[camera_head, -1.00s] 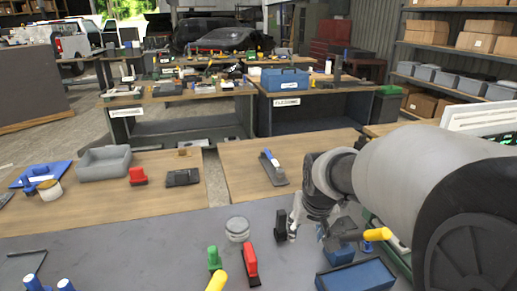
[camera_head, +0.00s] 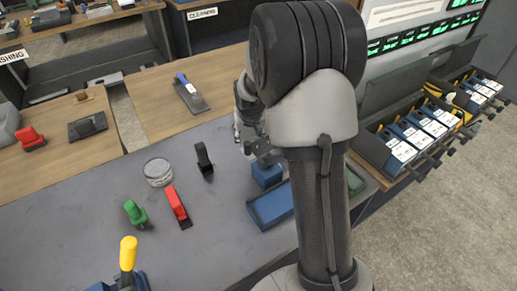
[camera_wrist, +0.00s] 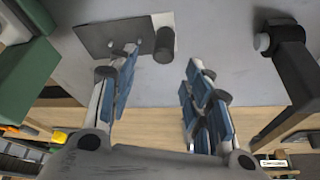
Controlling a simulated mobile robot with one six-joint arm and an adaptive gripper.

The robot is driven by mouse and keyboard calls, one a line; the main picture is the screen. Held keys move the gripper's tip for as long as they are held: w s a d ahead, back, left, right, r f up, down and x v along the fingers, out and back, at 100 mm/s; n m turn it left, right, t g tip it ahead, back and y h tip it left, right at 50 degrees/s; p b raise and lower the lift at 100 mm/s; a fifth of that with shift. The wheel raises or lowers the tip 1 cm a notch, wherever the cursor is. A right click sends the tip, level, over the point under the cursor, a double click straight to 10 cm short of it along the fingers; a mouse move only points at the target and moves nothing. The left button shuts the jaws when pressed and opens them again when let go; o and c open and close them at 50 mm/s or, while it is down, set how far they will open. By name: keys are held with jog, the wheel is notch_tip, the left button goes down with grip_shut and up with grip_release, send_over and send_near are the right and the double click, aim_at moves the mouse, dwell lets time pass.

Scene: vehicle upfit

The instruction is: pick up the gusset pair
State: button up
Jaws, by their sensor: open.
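My gripper (camera_wrist: 160,100) is open and empty, with its blue-padded fingers apart over the grey table in the wrist view. A dark grey flat plate (camera_wrist: 95,38), with a dark cylinder (camera_wrist: 164,45) and a pale block at its edge, lies just beyond the left fingertips. I cannot tell for sure whether this plate is the gusset pair. In the head view my arm hides much of the gripper and the spot below it. A grey piece (camera_head: 262,149) shows there beside my arm, above a blue block (camera_head: 266,174).
A black upright tool (camera_wrist: 290,55) stands right of my fingers; it also shows in the head view (camera_head: 204,158). A blue tray (camera_head: 270,206), red clamp (camera_head: 177,207), green clamp (camera_head: 135,213) and round tin (camera_head: 158,172) share the table. A green object (camera_wrist: 28,75) is at left.

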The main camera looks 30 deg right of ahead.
aim_at(248, 143)
jog(key=shift+w+d+f, duration=0.1)
jog(key=shift+w+f, duration=0.1)
jog(key=shift+f, duration=0.3)
jog(key=x, duration=0.1)
jog(key=b+x, duration=0.1)
jog(key=x, duration=0.1)
jog(key=b+x, duration=0.1)
jog(key=shift+s+a+f, duration=0.25)
jog(key=shift+a+f, duration=0.05)
jog(key=shift+w+d+f, duration=0.1)
jog(key=shift+w+f, duration=0.15)
jog(key=shift+f, duration=0.1)
jog(key=shift+r, duration=0.1)
jog(key=shift+c, duration=0.2)
grip_shut()
